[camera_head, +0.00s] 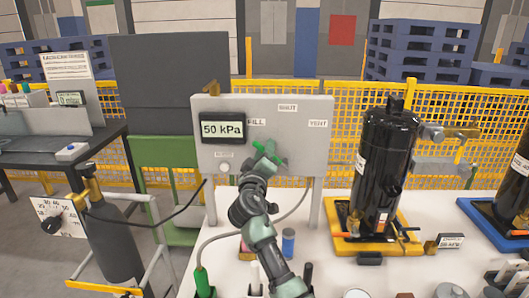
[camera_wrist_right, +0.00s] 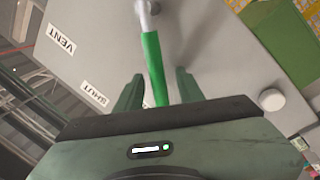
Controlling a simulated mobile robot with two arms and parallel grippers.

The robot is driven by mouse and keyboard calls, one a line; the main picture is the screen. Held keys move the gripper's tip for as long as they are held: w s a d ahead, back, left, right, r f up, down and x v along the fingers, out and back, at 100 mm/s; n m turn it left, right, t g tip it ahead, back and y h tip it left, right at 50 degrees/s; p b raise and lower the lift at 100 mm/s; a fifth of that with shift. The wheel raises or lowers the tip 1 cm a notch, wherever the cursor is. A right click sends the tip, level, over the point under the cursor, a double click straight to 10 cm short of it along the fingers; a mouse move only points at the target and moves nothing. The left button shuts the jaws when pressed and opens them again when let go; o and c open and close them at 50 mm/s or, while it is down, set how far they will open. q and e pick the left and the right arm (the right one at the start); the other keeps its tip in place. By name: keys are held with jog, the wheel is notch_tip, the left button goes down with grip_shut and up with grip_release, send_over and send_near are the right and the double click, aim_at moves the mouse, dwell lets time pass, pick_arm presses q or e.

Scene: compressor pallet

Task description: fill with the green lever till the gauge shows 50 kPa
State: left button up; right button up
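The gauge (camera_head: 222,128) on the grey panel (camera_head: 300,150) reads 50 kPa. My right gripper (camera_head: 268,158) is up against the panel front, below the FILL (camera_head: 255,121) and SHUT (camera_head: 287,107) labels. The VENT label (camera_head: 318,124) is on the right. In the right wrist view the green lever (camera_wrist_right: 154,65) stands between the two fingers of my right gripper (camera_wrist_right: 160,90), with a narrow gap visible on each side. The lever points away from VENT, past SHUT, toward the FILL side. My left gripper is out of view.
A black compressor (camera_head: 382,165) stands on a yellow base (camera_head: 375,240) right of the panel. A green-ended hose (camera_head: 203,280) and a small blue can (camera_head: 288,240) are in front. A dark cylinder (camera_head: 115,240) in a trolley is at left. Yellow mesh fencing (camera_head: 345,125) runs behind.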

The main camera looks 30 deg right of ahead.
jog(key=b+v, duration=0.1)
jog(key=v, duration=0.6)
jog(key=shift+s+a, duration=0.3)
jog(key=shift+f, duration=0.1)
